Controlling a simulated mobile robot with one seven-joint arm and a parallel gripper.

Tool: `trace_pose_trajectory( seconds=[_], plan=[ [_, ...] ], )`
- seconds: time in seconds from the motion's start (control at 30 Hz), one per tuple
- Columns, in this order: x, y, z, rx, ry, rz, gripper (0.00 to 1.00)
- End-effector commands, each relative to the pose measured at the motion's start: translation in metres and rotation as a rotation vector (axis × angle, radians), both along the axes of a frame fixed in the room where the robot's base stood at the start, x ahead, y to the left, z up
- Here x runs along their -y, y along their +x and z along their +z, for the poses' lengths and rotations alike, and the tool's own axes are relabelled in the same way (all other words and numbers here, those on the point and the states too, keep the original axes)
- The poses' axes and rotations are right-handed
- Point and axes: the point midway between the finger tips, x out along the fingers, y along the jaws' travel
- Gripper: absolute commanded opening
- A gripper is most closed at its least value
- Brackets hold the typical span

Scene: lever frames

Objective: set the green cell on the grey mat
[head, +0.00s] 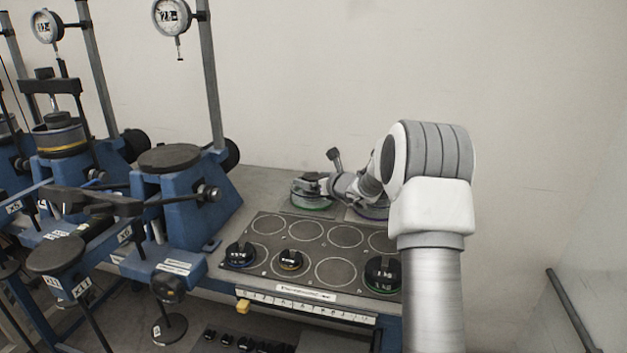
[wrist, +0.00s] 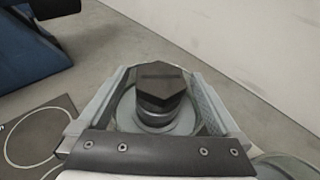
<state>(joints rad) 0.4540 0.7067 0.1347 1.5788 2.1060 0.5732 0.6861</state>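A green-ringed cell (head: 313,205) stands on the bench behind the dark board. My gripper (head: 312,185) is right over it, reaching in from the right and hiding much of it. In the wrist view, a black hexagonal knob (wrist: 160,82) on a round grey base stands upright between my fingers (wrist: 160,73). Gaps show between the knob and both fingers, so my gripper looks open around it. I cannot tell whether this board is the named mat.
A blue-rimmed cell (head: 371,212) is right of my gripper. Blue loading frames (head: 172,205) stand left, a wall behind.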

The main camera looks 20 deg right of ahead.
Motion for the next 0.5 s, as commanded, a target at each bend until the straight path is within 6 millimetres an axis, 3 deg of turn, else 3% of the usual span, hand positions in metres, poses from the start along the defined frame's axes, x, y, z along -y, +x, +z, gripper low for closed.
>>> trace_pose_trajectory(
  seconds=[0.3,0.5],
  plan=[
    [0.001,-0.002,0.002,0.000,0.000,0.000,0.99],
    [0.006,-0.026,0.010,0.000,0.001,-0.003,0.99]
  ],
)
